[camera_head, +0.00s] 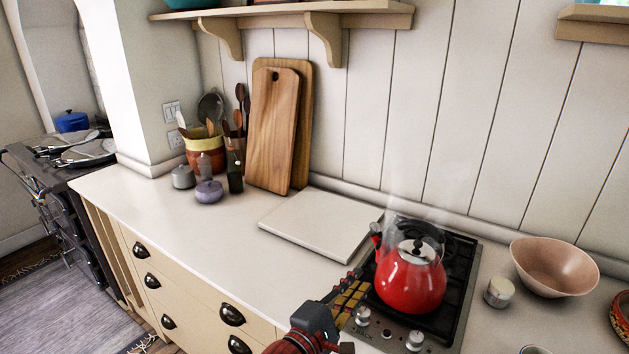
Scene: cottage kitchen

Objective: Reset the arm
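My gripper (352,288) is in the lower middle of the head view, pointing up and to the right at the left front edge of the hob. Its fingers appear close to the left side of the red kettle (410,284). The view does not show clearly whether they are apart or closed, or whether they touch anything. The kettle stands upright on the black hob (455,285), with steam rising around it. My arm (300,340) enters from the bottom edge.
A white board (318,224) lies left of the hob. Wooden cutting boards (272,135) lean on the wall beside a utensil pot (205,152). A pink bowl (554,266) and a small lidded jar (498,292) stand right of the hob. The left counter (190,235) has free room.

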